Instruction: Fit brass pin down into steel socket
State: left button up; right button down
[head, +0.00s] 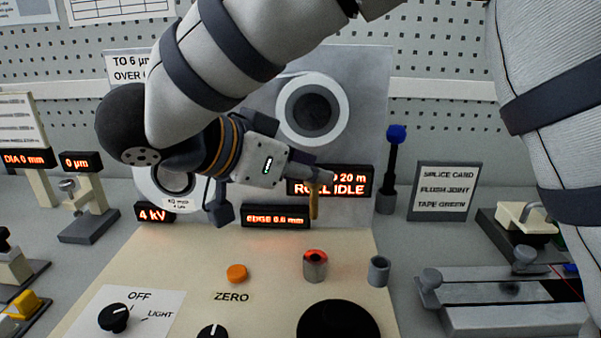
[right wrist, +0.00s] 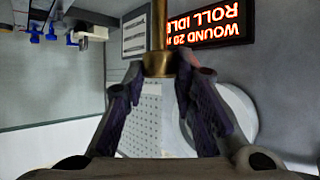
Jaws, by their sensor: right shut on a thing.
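My right gripper (head: 314,176) is shut on the brass pin (head: 314,204), which hangs upright below the fingertips. In the right wrist view, the brass pin (right wrist: 158,62) with its wider collar sits between the fingertips (right wrist: 158,68). A short steel socket (head: 315,268) with an orange-red ring at its mouth stands on the beige panel, below the pin in the head view. A clear gap shows between the pin's lower end and the socket. A second grey cup (head: 378,271) stands to its right. I cannot see my left gripper.
An orange button (head: 237,273) and a black knob (head: 338,320) are near the socket. Lit displays (head: 275,220) stand behind. A blue-topped tool (head: 394,150) stands in a holder at the back right. A steel fixture (head: 505,300) is at the right.

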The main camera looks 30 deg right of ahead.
aim_at(317, 209)
jog(key=shift+s+d+f, duration=0.1)
jog(key=shift+s+f, duration=0.1)
jog(key=shift+f, duration=1.25)
jog(key=shift+s+f, duration=0.15)
jog(key=shift+f, duration=1.25)
jog(key=shift+f, duration=2.85)
jog(key=c, duration=1.2)
grip_release()
jog(key=shift+c, duration=0.2)
jog(key=shift+r, duration=0.1)
jog(key=v, duration=1.2)
jog(key=shift+s, duration=0.1)
